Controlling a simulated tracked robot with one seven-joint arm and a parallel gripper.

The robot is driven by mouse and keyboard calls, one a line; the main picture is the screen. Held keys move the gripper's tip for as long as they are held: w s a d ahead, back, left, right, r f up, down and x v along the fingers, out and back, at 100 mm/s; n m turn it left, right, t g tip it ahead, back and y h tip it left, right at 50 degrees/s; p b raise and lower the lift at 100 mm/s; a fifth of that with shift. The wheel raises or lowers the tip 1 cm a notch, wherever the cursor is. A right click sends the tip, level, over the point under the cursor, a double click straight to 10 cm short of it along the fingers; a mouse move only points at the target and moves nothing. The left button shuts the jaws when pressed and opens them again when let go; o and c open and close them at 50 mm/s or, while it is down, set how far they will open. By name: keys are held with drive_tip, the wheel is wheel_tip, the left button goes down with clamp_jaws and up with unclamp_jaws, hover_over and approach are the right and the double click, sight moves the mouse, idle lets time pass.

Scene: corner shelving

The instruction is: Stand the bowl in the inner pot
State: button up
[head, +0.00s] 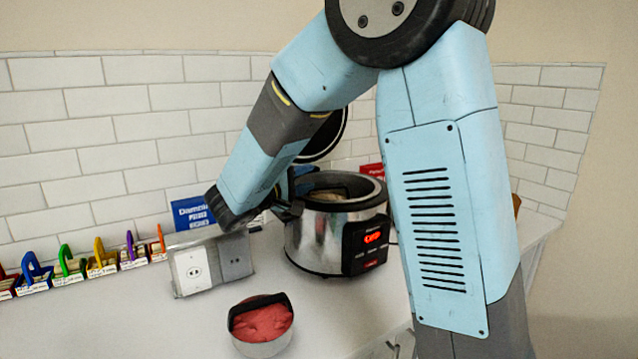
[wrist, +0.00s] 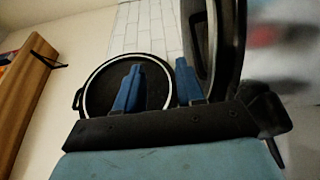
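A metal bowl-like vessel (head: 262,346) with red contents and a black rim or handle stands on the counter at the front, apart from my gripper. The silver and black cooker (head: 315,240) stands behind it, its top open. Something pale shows inside it, but I cannot tell the inner pot from its contents. My gripper (head: 288,198) is at the cooker's left upper edge, partly hidden by my arm. In the wrist view, the two blue fingers of my gripper (wrist: 159,85) are apart, with no held object visible between them. A dark rim (wrist: 225,65) is close beside the right finger; contact is unclear.
The round dark lid (wrist: 98,85) is raised behind the cooker. A grey panel with a socket (head: 197,268) stands left of the cooker. A blue box (head: 190,212) is behind it. Colourful letter-like items (head: 100,255) line the wall. The counter's front left is clear.

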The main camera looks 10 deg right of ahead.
drive_tip(key=s+d+m+g+y, duration=0.4)
drive_tip(key=s+d+g, duration=0.4)
drive_tip(key=s+d, duration=0.65)
drive_tip(key=s+a+f+m+t+y, duration=0.1)
drive_tip(key=s+a+m+y, duration=0.3)
drive_tip(key=s+y, duration=0.6)
drive_tip(key=s+t, duration=0.1)
drive_tip(key=s, duration=0.4)
drive_tip(key=shift+a+t, duration=0.25)
drive_tip(key=shift+t, duration=0.05)
drive_tip(key=shift+c, duration=0.2)
